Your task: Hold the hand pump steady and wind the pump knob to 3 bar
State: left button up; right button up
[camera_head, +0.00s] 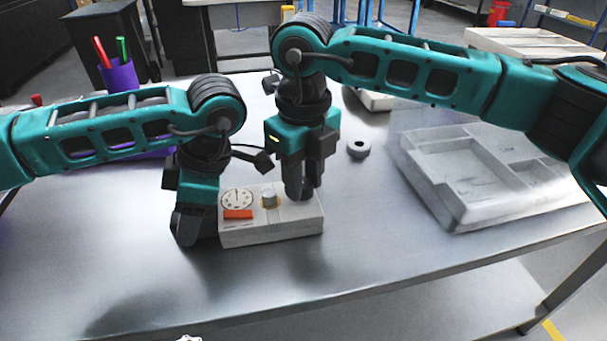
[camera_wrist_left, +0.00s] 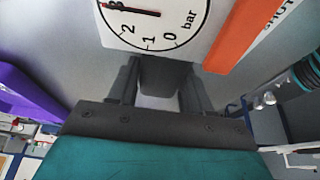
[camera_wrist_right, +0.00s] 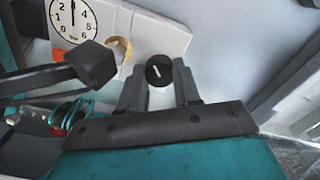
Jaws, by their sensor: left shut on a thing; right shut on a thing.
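My left gripper (camera_head: 190,228) is shut on the pump's left end, beside the gauge. My right gripper (camera_head: 299,190) points down at the pump's right part, shut on the black pump knob (camera_wrist_right: 158,70), whose white mark shows in the right wrist view. The fingers hide the knob in the head view. The gauge needle points at 3 in the right wrist view (camera_wrist_right: 72,18).
A grey compartment tray (camera_head: 440,195) lies at the right of the table. A purple cup (camera_head: 118,76) with red and green pens stands at the back left. The table front is clear.

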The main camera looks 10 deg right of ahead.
dwell(0.3)
jog(key=o, duration=1.1)
jog(key=shift+c, duration=0.2)
jog(key=shift+r, duration=0.1)
notch_tip(320, 180, up, 12)
